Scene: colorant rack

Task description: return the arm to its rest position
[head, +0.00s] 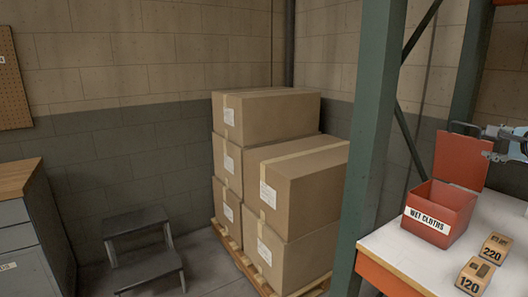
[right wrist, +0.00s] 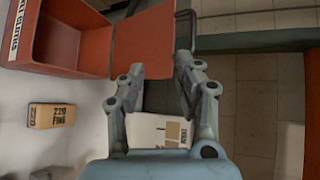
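My right gripper (head: 500,133) is at the right edge of the head view, close to the top of the raised lid (head: 462,160) of the red wet cloths box (head: 428,228). In the right wrist view its two fingers (right wrist: 160,72) stand apart with nothing held between them. Beyond the fingertips are the red lid (right wrist: 150,40) and its dark handle (right wrist: 186,18). I cannot tell whether the right finger touches the handle. The open box (right wrist: 75,45) is at upper left there. My left gripper is not in view.
Sandpaper boxes, 220 (head: 495,248) and 120 (head: 475,275), lie on the white shelf (head: 400,258). A green rack post (head: 370,150) stands left of it. Cartons (head: 265,115) on a pallet, a step stool (head: 145,245) and a cabinet (head: 22,225) are farther left.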

